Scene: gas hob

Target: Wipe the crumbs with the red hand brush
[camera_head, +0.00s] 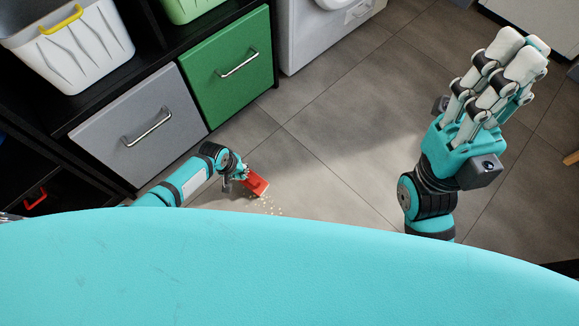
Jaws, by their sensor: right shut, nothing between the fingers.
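The red hand brush (258,186) is low by the floor, left of the picture's middle, with its pale bristle end towards the crumbs. My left gripper (243,176) is shut on the upper left end of the brush; its fingers are small and partly hidden. The crumbs (272,208) are small pale bits scattered on the grey floor tiles just below and right of the brush. Some may be hidden by my turquoise body below. My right gripper (522,50) is raised at the right, far from the brush, shut and empty.
A dark shelf unit with a grey drawer (140,125) and a green drawer (230,68) stands at the left, close to my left arm. A white bin (75,50) sits on it. A white appliance (325,35) stands behind. The tiled floor (345,120) in the middle is clear.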

